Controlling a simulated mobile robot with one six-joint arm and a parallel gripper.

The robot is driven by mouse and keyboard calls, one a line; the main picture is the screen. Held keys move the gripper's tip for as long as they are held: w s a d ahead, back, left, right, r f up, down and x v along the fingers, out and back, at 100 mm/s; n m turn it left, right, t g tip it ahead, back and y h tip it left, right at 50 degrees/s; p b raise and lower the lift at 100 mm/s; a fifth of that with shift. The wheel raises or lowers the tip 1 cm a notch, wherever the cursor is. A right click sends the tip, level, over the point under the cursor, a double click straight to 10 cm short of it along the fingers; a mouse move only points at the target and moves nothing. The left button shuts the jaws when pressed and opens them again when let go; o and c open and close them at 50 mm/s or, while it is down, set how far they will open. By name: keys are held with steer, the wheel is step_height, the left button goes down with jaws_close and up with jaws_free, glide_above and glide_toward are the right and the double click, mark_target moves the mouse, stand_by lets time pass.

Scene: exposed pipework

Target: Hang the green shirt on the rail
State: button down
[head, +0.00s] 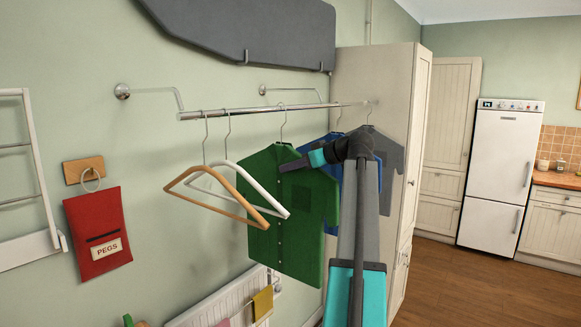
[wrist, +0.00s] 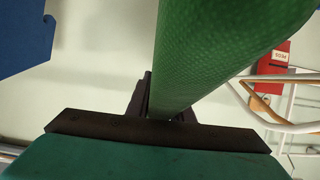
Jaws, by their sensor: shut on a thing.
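The green shirt (head: 290,220) hangs upright on a hanger, between the empty hangers and the blue shirt. The hook (head: 283,122) of its hanger reaches up to the chrome rail (head: 240,111); I cannot tell whether it rests on the rail. My gripper (head: 288,166) is shut on the green shirt near its shoulder, coming from the right. In the wrist view the green shirt (wrist: 205,50) stands between the dark fingers (wrist: 158,105) and fills the middle of the picture. The fingertips are partly hidden.
A wooden hanger (head: 225,213) and a white hanger (head: 250,195) hang left of the shirt. A blue shirt (head: 331,205) and a grey shirt (head: 392,160) hang to its right, partly behind my arm. A tall cabinet (head: 375,75) stands at the rail's right end. An ironing board (head: 250,30) is above.

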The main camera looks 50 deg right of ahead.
stand_by(0.3)
steer(key=c, duration=1.5)
jaws_free()
steer(key=b+v, duration=0.4)
steer(key=v, duration=1)
steer(key=shift+f, duration=0.1)
